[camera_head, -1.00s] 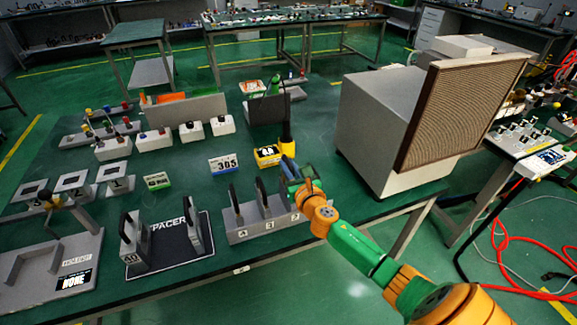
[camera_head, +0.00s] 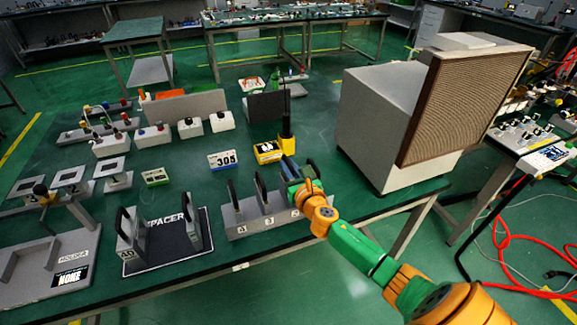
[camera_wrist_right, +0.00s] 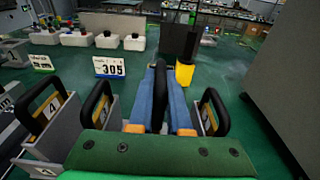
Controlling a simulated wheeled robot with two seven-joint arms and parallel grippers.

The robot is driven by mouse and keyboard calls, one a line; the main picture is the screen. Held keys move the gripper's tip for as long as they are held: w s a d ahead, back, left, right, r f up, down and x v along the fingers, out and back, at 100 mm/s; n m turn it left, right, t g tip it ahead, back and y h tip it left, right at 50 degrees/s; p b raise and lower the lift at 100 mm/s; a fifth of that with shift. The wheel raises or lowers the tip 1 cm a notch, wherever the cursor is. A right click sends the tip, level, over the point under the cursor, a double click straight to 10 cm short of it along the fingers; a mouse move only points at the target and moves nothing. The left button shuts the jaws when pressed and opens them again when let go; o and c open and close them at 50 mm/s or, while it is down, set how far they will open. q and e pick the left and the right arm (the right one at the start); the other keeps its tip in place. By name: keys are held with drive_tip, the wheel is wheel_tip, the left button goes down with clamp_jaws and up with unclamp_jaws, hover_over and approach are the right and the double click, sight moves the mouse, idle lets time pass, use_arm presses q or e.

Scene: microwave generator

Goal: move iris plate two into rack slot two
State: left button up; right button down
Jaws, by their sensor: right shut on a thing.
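My right gripper (camera_head: 299,172) is low over the right end of a grey rack (camera_head: 240,232) near the table's front edge. In the right wrist view its blue fingers (camera_wrist_right: 158,100) are shut on a black plate handle (camera_wrist_right: 158,85). Two dark plates (camera_head: 233,194) (camera_head: 262,190) stand upright in the rack to the left of the gripper. In the wrist view another plate handle (camera_wrist_right: 209,108) stands just right of the fingers. The lower part of the held plate is hidden, so I cannot tell how deep it sits. My left gripper is not in view.
A big grey box with a brown grille (camera_head: 465,105) stands close to the right. A yellow block (camera_head: 267,152) and a black upright object (camera_head: 286,125) are behind the gripper. A SPACER stand (camera_head: 150,262) is left of the rack. A 305 sign (camera_head: 223,160) stands behind.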

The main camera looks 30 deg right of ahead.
drive_tip(key=shift+f+b, duration=1.75)
drive_tip(key=shift+f, duration=0.05)
drive_tip(key=c, duration=0.8)
unclamp_jaws()
drive_tip(key=shift+s+a, duration=0.1)
drive_tip(key=shift+s, duration=0.05)
